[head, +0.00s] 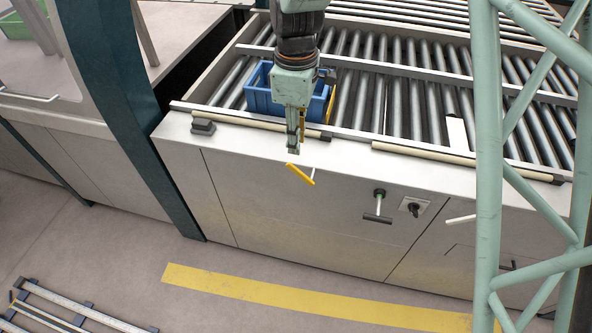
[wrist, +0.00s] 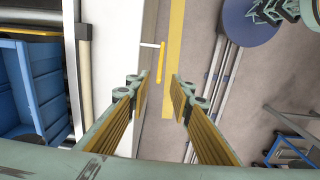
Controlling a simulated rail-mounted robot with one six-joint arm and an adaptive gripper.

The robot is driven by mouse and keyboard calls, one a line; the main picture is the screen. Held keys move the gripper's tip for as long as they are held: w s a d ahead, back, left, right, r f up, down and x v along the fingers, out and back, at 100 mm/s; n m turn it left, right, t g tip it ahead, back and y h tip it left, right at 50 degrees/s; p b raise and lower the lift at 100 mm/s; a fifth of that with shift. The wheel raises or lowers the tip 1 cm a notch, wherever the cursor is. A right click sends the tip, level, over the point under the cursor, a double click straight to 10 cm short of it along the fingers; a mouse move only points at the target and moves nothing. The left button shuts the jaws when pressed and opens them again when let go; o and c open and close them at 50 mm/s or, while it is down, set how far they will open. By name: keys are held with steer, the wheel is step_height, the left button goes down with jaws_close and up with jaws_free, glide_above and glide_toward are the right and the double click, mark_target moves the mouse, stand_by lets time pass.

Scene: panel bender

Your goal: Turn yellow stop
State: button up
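The yellow stop (head: 300,174) is a short yellow bar on the front face of the conveyor cabinet, tilted down to the right in the head view. In the wrist view the yellow stop (wrist: 162,62) stands out on a white stem, ahead of my fingertips and between their lines. My gripper (head: 293,146) hangs at the cabinet's top front edge, just above the stop in the head view. In the wrist view my gripper (wrist: 160,80) is open, with its yellow ribbed pads apart and nothing between them. I see no contact with the stop.
A blue bin (head: 260,92) sits on the rollers behind my gripper. A dark T-handle (head: 377,217) and a black rotary switch (head: 413,208) are on the front face to the right. A green lattice frame (head: 489,150) stands at the right. The floor in front is mostly clear.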

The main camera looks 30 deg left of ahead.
mark_target(296, 168)
steer(key=shift+f, duration=6.65)
steer(key=shift+c, duration=0.2)
jaws_close()
